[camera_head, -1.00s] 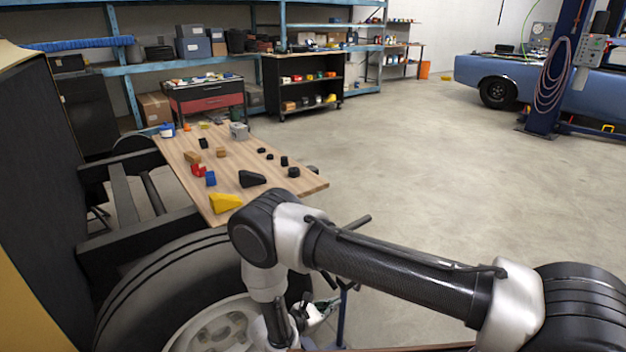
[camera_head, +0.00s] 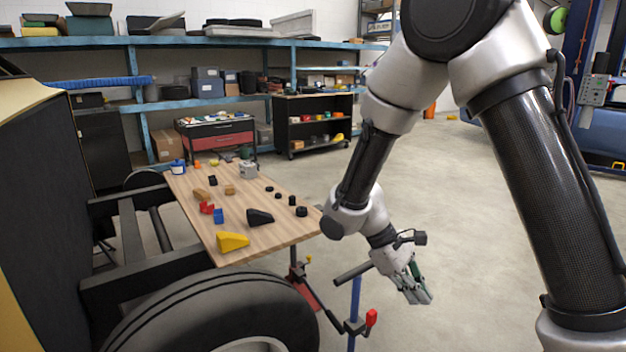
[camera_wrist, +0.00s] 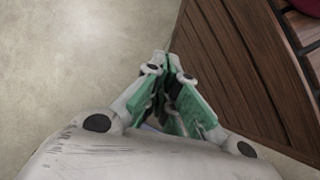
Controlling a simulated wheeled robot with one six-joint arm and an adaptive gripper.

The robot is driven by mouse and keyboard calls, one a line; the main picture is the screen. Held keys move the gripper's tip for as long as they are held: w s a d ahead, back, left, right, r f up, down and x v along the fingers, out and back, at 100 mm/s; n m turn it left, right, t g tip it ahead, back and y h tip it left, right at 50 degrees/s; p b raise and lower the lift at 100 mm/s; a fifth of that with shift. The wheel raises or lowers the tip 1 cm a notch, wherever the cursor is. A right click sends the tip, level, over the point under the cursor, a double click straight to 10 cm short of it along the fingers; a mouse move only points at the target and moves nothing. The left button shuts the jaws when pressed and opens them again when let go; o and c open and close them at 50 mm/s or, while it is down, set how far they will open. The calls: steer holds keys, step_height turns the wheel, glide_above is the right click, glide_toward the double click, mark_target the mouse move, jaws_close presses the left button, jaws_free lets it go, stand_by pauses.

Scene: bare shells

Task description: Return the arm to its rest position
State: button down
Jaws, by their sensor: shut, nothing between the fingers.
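My gripper (camera_head: 418,293) hangs at the right of the wooden worktable, past its near right corner, pointing down over the concrete floor. It is shut and holds nothing. In the wrist view its green-padded fingers (camera_wrist: 165,72) meet near the middle, with floor on the left and a dark slatted wooden surface (camera_wrist: 225,70) on the right. My arm is raised and bent across the right half of the head view.
The wooden worktable (camera_head: 275,236) carries a yellow wedge (camera_head: 232,242), a black wedge (camera_head: 259,217) and several small blocks. A blue stand (camera_head: 354,305) with a red knob is left of my gripper. A large tire (camera_head: 215,305) is front left. Open floor (camera_head: 450,210) lies to the right.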

steer(key=s+d+r+m+t+y, duration=0.3)
steer(key=s+d+r+m+t, duration=0.1)
steer(key=r, duration=0.7)
steer(key=s+d+r+m+t+y, duration=0.3)
steer(key=s+d+r+m, duration=0.2)
steer(key=s+d+r, duration=0.3)
step_height(320, 180, up, 3)
steer(key=shift+d+r+m+t+y, duration=0.15)
steer(key=shift+d+m+t+y, duration=0.2)
steer(key=shift+d, duration=0.7)
